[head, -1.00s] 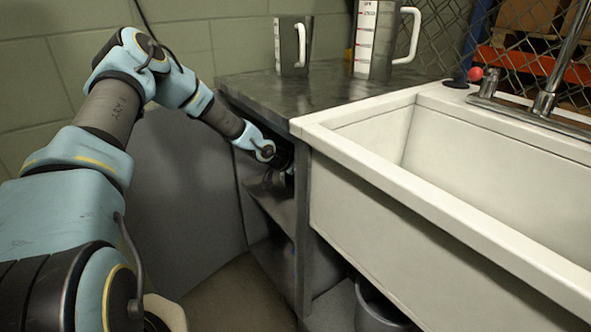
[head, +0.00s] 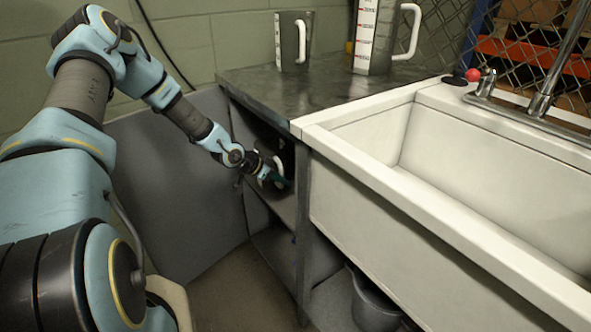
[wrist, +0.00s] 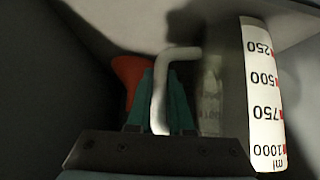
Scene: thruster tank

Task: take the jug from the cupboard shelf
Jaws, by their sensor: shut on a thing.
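My gripper (head: 280,182) is inside the open cupboard, just above its shelf (head: 283,207). In the wrist view its teal fingers (wrist: 162,95) are shut on the white handle (wrist: 160,88) of the jug. The jug's white scale strip (wrist: 264,95), marked 250 to 1000 ml, shows at the right of that view. The jug's dark body blends into the shadow. In the head view the jug is mostly hidden by the cupboard side and my arm. I cannot tell whether it touches the shelf.
The grey cupboard door (head: 185,190) stands open at left. Two other jugs (head: 291,40) (head: 375,38) stand on the counter (head: 320,82). A white sink (head: 440,205) is at right, a bucket (head: 372,305) below.

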